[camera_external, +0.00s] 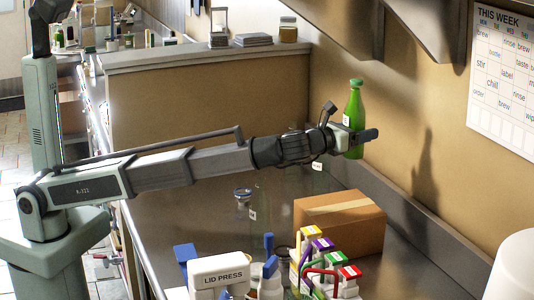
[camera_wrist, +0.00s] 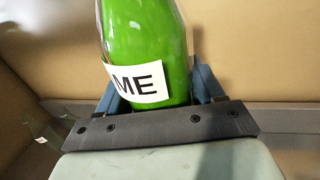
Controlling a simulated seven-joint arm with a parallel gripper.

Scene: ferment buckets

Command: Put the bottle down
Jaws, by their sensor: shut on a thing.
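A green bottle (camera_external: 354,108) with a lighter green cap stands upright in my gripper (camera_external: 352,138). It is held in the air over the far part of the steel counter (camera_external: 190,225), near the back wall. In the wrist view the bottle (camera_wrist: 145,40) fills the upper middle, with a white label reading "ME". The blue fingers of my gripper (camera_wrist: 152,90) lie on both sides of the bottle. Its base is hidden behind the dark gripper bar in the wrist view.
A cardboard box (camera_external: 340,222) stands on the counter below and right of the bottle. Several coloured-top cartons (camera_external: 318,258), a lid press (camera_external: 220,274) and blue-topped bottles crowd the front. A clear glass vessel (camera_external: 243,196) stands mid-counter. Bare counter lies left of the box.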

